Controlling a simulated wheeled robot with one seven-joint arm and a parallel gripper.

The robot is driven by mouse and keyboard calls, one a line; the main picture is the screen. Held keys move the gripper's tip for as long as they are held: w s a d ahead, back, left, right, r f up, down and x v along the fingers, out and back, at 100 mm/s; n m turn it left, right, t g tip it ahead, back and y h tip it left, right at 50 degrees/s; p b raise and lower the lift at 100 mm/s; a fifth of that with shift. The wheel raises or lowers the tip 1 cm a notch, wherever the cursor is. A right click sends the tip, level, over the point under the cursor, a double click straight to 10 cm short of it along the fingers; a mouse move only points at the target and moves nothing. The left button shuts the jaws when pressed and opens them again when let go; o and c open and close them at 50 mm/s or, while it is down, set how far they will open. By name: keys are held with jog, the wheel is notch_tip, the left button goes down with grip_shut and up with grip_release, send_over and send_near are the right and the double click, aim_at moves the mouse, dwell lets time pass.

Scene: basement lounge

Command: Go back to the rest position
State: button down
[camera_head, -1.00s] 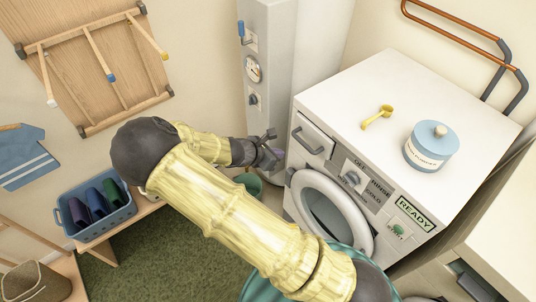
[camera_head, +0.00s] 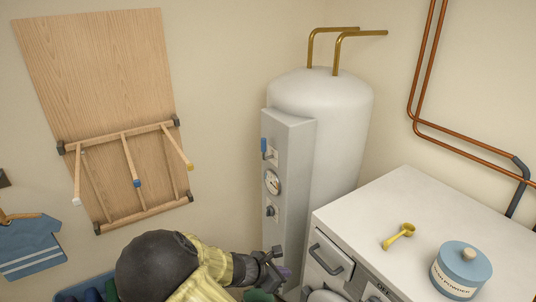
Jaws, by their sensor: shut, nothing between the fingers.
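My gripper (camera_head: 274,266) is at the bottom centre of the head view, a dark shape at the end of my yellow arm. It is shut and I see nothing held in it. It shows in front of the lower part of the grey boiler panel and just left of the washing machine (camera_head: 385,210). The lower part of my arm is cut off by the picture's bottom edge.
A white boiler tank (camera_head: 335,130) stands in the corner. A yellow scoop (camera_head: 398,236) and a blue powder tub (camera_head: 461,270) rest on the washing machine. A wooden folding rack (camera_head: 105,110) and a blue shirt (camera_head: 27,245) are on the left wall.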

jog(key=s+d+r+m+g+y, duration=0.1)
jog(key=s+d+r+m+y, duration=0.3)
jog(key=s+m, duration=0.3)
jog(key=s+d+r+m+g+y, duration=0.1)
jog(key=s+d+r+m+y, duration=0.3)
jog(key=m, duration=1.3)
jog(key=s+d+r, duration=0.1)
jog(key=s+r, duration=0.2)
jog(key=shift+s+d+r+g, duration=0.25)
jog(key=shift+s+r+g, duration=0.05)
jog(key=shift+s, duration=0.05)
